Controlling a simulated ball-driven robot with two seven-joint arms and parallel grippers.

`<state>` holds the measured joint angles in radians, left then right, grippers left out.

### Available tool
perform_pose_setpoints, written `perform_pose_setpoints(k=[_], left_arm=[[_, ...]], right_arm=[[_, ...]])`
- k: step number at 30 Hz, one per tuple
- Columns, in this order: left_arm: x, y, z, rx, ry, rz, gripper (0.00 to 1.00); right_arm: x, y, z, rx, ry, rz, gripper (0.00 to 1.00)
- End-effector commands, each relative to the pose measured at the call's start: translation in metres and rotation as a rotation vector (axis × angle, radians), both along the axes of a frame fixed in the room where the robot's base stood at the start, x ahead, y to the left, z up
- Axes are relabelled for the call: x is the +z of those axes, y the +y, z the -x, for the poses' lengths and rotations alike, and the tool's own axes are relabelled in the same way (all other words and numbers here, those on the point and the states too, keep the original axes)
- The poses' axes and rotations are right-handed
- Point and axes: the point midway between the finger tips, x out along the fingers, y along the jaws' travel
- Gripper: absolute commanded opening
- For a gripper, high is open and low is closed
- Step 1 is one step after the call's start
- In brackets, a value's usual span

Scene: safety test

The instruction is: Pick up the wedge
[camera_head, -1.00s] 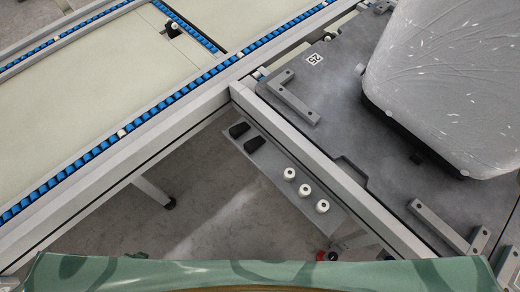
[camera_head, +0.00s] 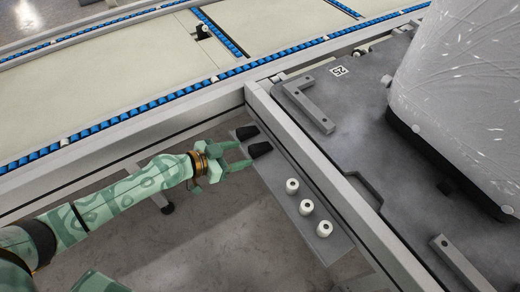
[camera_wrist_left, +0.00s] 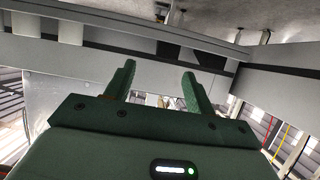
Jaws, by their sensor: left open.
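Two black wedges lie on a narrow grey shelf (camera_head: 275,178): the far wedge (camera_head: 246,132) at its upper end, and the near wedge (camera_head: 261,149) just below it. My left gripper (camera_head: 246,154) comes in from the left and is open, its fingers pointing right at the near wedge. The fingertips are very close to it; I cannot tell whether they touch. In the left wrist view the open left gripper (camera_wrist_left: 157,70) has nothing visible between its fingers. Dark patches beyond the fingers cannot be clearly made out as wedges. My right gripper is out of view.
Several white round pieces (camera_head: 306,207) stand on the shelf's lower part. A pale metal rail (camera_head: 310,160) runs along its right side, with a grey table (camera_head: 370,120) and a large wrapped load (camera_head: 460,90) beyond. A conveyor (camera_head: 110,90) lies behind. Floor is open below left.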

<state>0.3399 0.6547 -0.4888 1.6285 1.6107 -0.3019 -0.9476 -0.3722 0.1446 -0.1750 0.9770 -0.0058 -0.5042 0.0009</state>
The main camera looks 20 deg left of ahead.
Motion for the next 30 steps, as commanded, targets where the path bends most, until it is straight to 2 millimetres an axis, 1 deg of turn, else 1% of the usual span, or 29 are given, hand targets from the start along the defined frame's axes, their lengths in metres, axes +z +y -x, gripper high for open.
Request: perform_pose_setpoints(k=[1, 3, 10, 15, 18, 21, 26, 27, 29, 30], left_arm=[[-0.005, -0.007, -0.009, -0.001, 0.000, 0.002, 0.55], [-0.011, -0.013, -0.017, 0.000, 0.002, 0.001, 0.55], [-0.018, -0.024, -0.033, 0.000, 0.002, 0.001, 0.55], [-0.029, -0.034, -0.057, 0.000, 0.004, 0.000, 0.55], [-0.034, -0.042, -0.066, -0.001, 0.005, 0.001, 0.55], [-0.035, -0.045, -0.070, 0.000, 0.004, 0.000, 0.55], [-0.034, -0.046, -0.070, -0.001, 0.002, 0.000, 0.55], [-0.034, -0.045, -0.070, -0.001, 0.002, 0.000, 0.52], [-0.034, -0.045, -0.070, 0.000, 0.003, 0.001, 0.35], [-0.034, -0.045, -0.070, 0.000, 0.003, 0.001, 0.24]], right_arm=[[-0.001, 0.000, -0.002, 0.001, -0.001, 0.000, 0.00], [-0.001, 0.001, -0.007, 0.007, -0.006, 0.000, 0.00], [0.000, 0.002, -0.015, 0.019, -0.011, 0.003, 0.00], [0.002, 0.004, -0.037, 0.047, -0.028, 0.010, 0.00], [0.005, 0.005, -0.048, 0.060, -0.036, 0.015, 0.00], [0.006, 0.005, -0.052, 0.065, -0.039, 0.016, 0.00], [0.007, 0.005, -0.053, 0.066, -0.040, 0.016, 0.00], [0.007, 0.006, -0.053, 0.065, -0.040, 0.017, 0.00], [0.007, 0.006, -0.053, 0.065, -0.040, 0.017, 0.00], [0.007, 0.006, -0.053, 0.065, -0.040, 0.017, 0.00]])
